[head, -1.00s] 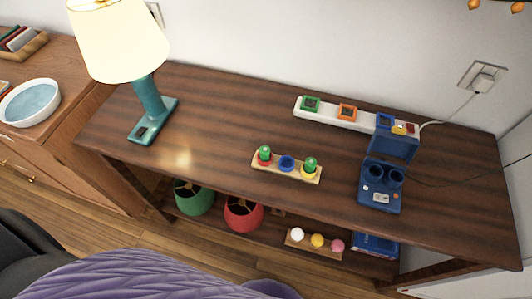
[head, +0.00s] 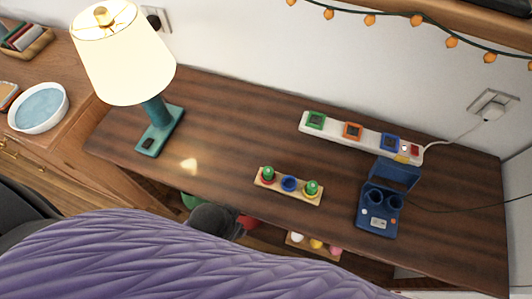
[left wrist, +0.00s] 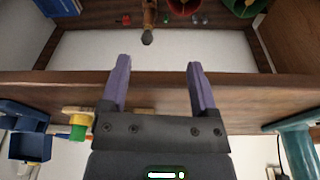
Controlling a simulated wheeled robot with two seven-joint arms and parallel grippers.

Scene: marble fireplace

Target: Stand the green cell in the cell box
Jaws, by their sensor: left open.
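Two green cells stand upright in a small wooden rack (head: 275,190). One green cell (head: 268,172) is in the red ring and another green cell (head: 311,187) is in the yellow ring. The blue middle ring (head: 289,184) looks empty. The blue cell box (head: 376,221) stands to the right with its lid (head: 398,174) raised; its two round wells look dark and empty. In the left wrist view my left gripper (left wrist: 156,75) is open and empty at the table's front edge, with a green cell (left wrist: 78,131) to its left. My right gripper is not in view.
A white power strip (head: 340,140) with coloured sockets lies at the back, its cable running right. A teal lamp (head: 158,130) stands at the left. The table (head: 225,130) is clear between lamp and rack. The lower shelf holds coloured balls (head: 316,243) and pots.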

